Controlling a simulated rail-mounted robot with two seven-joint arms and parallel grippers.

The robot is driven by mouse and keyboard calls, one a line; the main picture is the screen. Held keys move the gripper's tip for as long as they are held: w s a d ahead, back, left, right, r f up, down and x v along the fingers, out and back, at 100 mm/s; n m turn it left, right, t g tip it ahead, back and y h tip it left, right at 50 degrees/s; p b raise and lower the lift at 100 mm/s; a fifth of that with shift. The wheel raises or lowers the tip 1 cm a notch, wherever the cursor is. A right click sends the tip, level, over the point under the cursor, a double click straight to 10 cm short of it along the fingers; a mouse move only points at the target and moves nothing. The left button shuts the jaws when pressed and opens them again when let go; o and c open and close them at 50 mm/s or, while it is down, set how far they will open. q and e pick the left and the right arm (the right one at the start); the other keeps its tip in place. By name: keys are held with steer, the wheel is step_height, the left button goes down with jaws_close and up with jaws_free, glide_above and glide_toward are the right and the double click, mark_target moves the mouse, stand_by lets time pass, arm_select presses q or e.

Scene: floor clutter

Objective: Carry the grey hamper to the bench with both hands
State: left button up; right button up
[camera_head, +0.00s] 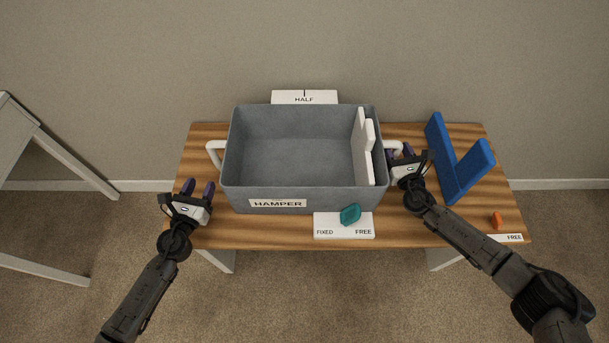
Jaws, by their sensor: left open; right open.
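The grey hamper (290,192) stands upright on a wood-topped table or bench (270,232), its label facing me. It is open at the top, with a white upright panel (361,150) inside near its right wall. It has a white left handle (214,152) and a white right handle (394,144). My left gripper (198,187) is open and empty, in front of and below the left handle, apart from it. My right gripper (402,153) is open at the right handle; I cannot tell whether its fingers straddle or touch the handle.
A blue angled piece (460,165) stands on the table to the right. A teal lump (350,214) lies on a white FIXED/FREE plate (328,231) in front of the hamper. A small orange object (496,220) lies near the right front corner. A white-framed piece of furniture (60,160) stands at far left.

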steer(key=shift+s, duration=0.15)
arm_select(q)
steer(key=shift+s+a, duration=0.15)
steer(key=shift+s, duration=0.35)
arm_select(e)
steer(key=s+d, duration=0.2)
steer(key=s, duration=0.9)
steer(key=shift+s+d, duration=0.2)
steer(key=shift+s, duration=0.05)
